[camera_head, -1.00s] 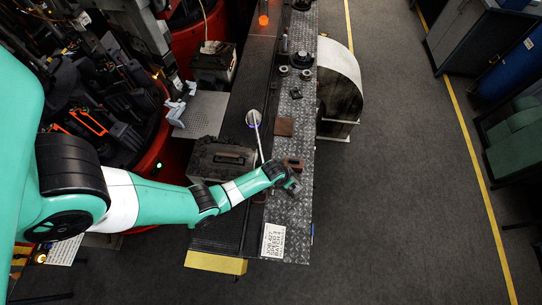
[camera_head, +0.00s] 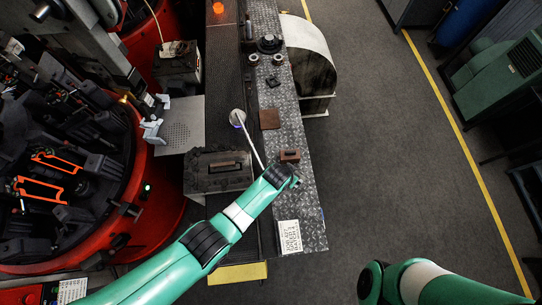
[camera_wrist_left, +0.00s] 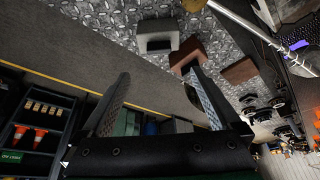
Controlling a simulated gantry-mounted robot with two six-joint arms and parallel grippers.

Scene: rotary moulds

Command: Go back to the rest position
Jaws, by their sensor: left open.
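My left arm reaches in from the lower left in the head view. Its gripper (camera_head: 292,181) is above the metal-plated bench (camera_head: 310,222), just below a small brown block (camera_head: 290,155). In the left wrist view the two fingers of this gripper (camera_wrist_left: 155,95) stand wide apart, with nothing between them. The brown block (camera_wrist_left: 187,52) lies beyond the fingertips there. Part of my right arm shows at the lower right of the head view, but its gripper is out of frame.
A ladle-like tool (camera_head: 237,117) with a long pale handle lies near my left gripper. A dark toolbox (camera_head: 213,172) stands left of the bench. The red rotary machine (camera_head: 140,222) fills the left. A beige rounded housing (camera_head: 308,62) adjoins the bench. Grey floor (camera_head: 390,140) at right is clear.

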